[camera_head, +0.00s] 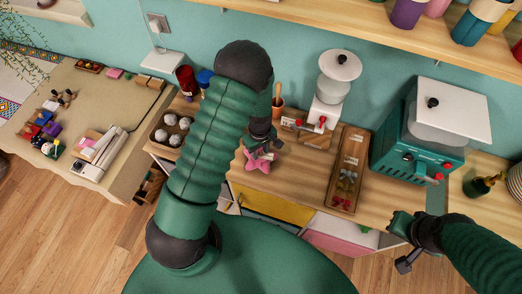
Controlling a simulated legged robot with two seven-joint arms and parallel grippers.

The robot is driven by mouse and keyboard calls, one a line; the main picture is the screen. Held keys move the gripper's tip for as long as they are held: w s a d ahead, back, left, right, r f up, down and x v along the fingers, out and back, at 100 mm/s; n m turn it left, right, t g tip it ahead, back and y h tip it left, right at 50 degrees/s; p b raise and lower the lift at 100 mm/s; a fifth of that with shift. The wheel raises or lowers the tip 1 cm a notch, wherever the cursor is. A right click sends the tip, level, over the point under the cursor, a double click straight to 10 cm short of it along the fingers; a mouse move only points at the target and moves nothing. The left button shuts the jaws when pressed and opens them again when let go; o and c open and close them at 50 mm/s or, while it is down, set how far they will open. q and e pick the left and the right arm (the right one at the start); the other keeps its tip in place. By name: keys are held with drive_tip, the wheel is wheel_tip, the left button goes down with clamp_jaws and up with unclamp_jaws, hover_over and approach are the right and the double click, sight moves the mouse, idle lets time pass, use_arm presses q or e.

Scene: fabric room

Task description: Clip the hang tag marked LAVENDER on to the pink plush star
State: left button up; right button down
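The pink plush star (257,165) lies on the wooden counter, left of centre. My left gripper (263,149) points down right at the star's upper edge, partly covering it. Its fingers are small and dark, so whether they are open, shut or holding anything is unclear. My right gripper (402,243) is at the lower right, in front of the counter edge, with its fingers spread and empty. A long wooden tray (335,194) right of the star holds small coloured pieces and pale tags. No LAVENDER lettering can be read.
A white-topped grinder (338,68), a terracotta pot (277,109) and a small wooden stand (312,138) stand behind the star. A teal machine (420,150) stands at right. An egg-like box (170,131) is at left. Bare counter lies between star and tray.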

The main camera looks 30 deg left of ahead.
use_arm(q)
drive_tip(key=shift+w+r, duration=0.1)
drive_tip(key=shift+r, duration=0.1)
wheel_tip(320, 180, up, 16)
drive_tip(key=b, duration=0.1)
drive_tip(key=shift+r, duration=0.15)
drive_tip(key=shift+r, duration=0.1)
wheel_tip(320, 180, up, 9)
drive_tip(key=p, duration=0.9)
hover_over(260, 152)
idle(0.4)
